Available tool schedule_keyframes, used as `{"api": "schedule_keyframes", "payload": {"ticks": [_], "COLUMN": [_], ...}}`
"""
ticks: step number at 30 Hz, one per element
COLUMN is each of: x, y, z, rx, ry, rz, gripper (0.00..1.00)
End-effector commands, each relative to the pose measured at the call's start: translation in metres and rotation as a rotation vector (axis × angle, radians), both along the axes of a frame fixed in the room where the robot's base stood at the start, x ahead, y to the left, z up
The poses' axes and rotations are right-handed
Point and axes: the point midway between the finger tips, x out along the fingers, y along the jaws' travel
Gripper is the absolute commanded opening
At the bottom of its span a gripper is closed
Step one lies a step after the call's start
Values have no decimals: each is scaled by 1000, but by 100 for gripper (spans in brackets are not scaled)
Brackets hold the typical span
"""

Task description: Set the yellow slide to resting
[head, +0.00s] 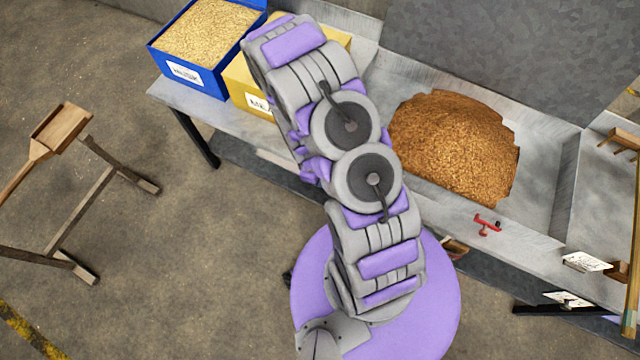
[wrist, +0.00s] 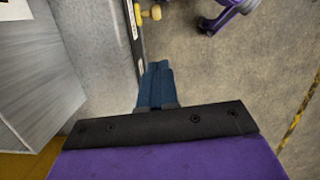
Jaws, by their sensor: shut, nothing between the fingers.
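A small yellow knob (wrist: 155,12) sticks out from a narrow strip (wrist: 134,22) at the top of the wrist view; it looks like part of the yellow slide. Its setting cannot be read from here. My gripper (wrist: 156,68) is shut and empty, with its blue fingers together. In the wrist view its tips are below the knob and apart from it, close beside the strip. In the head view my arm hides the gripper and the slide does not show clearly.
A blue bin of grain (head: 186,75) and a yellow bin (head: 243,92) stand on the grey bench. A brown grain heap (head: 455,145) lies in the trough, with a red handle (head: 487,225) on its front. A wooden stand (head: 75,210) is at left; floor between is clear.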

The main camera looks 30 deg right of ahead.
Motion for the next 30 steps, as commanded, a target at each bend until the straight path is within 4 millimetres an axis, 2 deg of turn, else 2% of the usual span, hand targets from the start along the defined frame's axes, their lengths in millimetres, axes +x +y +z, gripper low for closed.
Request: {"api": "schedule_keyframes", "payload": {"ticks": [6, 26, 30], "x": [3, 3, 7], "y": [4, 4, 4], "z": [17, 19, 29], "rx": [-3, -2, -5], "ry": [-1, -1, -7], "rz": [0, 0, -15], "gripper": [0, 0, 0]}}
